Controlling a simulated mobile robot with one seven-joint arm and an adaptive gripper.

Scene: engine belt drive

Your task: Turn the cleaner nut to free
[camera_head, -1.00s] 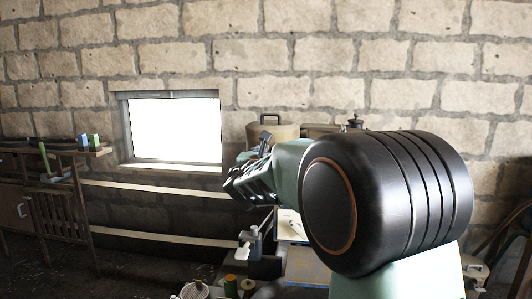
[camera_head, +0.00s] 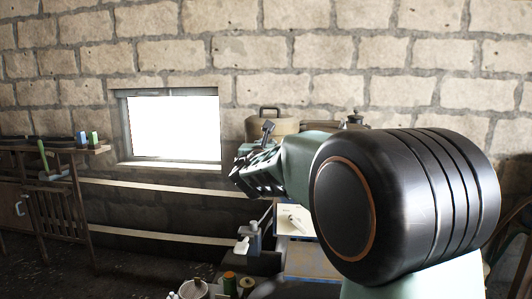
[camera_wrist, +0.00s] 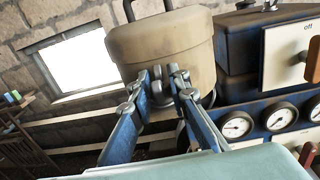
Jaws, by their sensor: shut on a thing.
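The tan cleaner canister (camera_wrist: 165,42) with a handle on its lid stands ahead of my gripper (camera_wrist: 166,82). The blue-grey fingers are close together at the canister's lower front. They are shut on a small grey piece, the cleaner nut (camera_wrist: 159,91), which is mostly hidden between the fingertips. In the head view the canister (camera_head: 272,125) shows behind my gripper (camera_head: 252,158), and my wrist hides its lower part. The nut cannot be made out there.
A dark box with a cream panel (camera_wrist: 288,55) and several round gauges (camera_wrist: 236,124) stand close on the right. A window (camera_head: 174,128) is in the stone wall. A wooden rack (camera_head: 55,190) stands far left. Bottles and spools sit low in front.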

